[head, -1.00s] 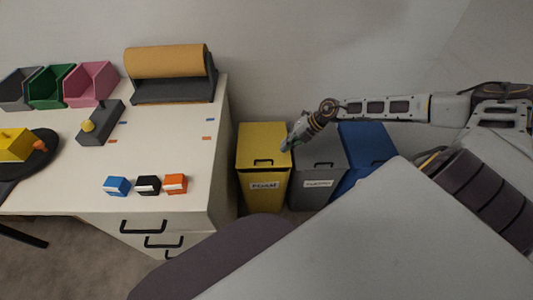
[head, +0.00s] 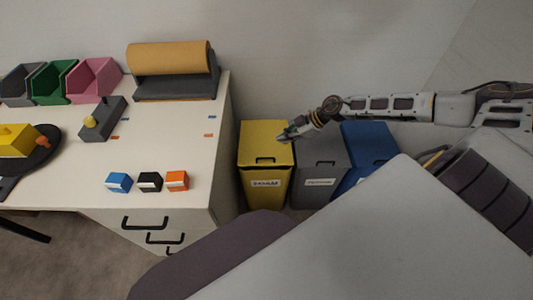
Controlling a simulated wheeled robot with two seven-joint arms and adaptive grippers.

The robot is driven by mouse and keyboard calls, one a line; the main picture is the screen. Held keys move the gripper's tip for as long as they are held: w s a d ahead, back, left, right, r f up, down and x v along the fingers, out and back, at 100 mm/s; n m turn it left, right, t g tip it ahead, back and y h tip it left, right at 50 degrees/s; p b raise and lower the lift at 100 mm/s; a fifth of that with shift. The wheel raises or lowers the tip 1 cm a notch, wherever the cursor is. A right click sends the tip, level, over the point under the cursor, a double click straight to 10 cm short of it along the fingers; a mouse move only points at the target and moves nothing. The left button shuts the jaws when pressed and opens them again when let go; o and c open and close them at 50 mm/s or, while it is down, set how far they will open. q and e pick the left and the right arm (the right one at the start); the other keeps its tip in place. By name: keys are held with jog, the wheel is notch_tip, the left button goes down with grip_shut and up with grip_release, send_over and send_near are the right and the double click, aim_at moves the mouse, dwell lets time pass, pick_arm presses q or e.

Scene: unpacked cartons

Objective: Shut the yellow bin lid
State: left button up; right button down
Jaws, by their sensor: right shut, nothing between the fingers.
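The yellow bin (head: 265,187) stands on the floor just right of the desk, with a white label on its front. Its yellow lid (head: 262,143) lies over the top and looks down, with a dark handle near its front edge; a small gap under it cannot be ruled out. My right gripper (head: 283,137) is shut and empty, at the right edge of the yellow lid, over or beside it; I cannot tell whether it touches. My left gripper is not in view.
A grey bin (head: 319,183) and a blue bin (head: 368,147) stand right of the yellow one, lids down. The white desk (head: 70,170) on the left holds small coloured boxes, a paper roll (head: 168,59), a control box (head: 101,120) and several open bins.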

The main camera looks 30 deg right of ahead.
aim_at(258, 158)
jog(key=shift+m, duration=0.6)
jog(key=shift+a+f, duration=0.1)
